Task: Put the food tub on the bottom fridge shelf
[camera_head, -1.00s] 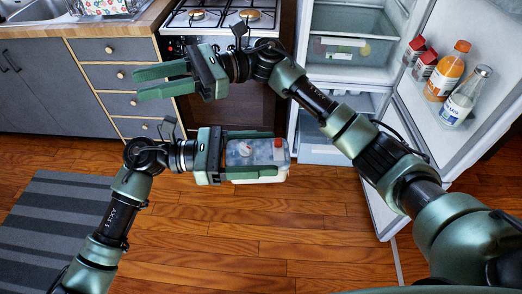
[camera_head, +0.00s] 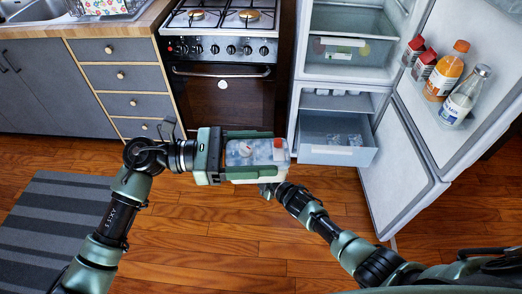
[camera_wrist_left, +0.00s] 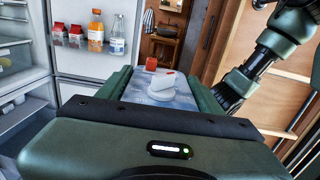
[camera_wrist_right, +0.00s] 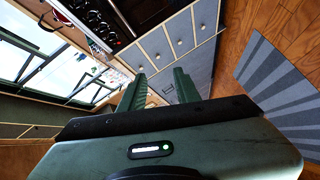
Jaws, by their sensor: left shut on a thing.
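The food tub (camera_head: 256,160) is a clear-lidded box with a pale base, bluish contents and a red spot. My left gripper (camera_head: 240,155) is shut on it, one finger along each long side, and holds it above the floor in front of the stove. The tub also shows between the fingers in the left wrist view (camera_wrist_left: 160,90). The fridge (camera_head: 345,70) stands open to the right; its low shelf (camera_head: 350,20) lies above a clear drawer (camera_head: 340,50). My right gripper (camera_wrist_right: 160,85) is open and empty; in the head view its end is mostly hidden behind the tub.
The fridge door (camera_head: 450,90) is swung out right, with bottles and cartons in its rack. Below, the freezer door (camera_head: 400,175) is open and its drawer (camera_head: 337,140) juts out. The stove (camera_head: 222,90) is left of the fridge. Floor in front is clear.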

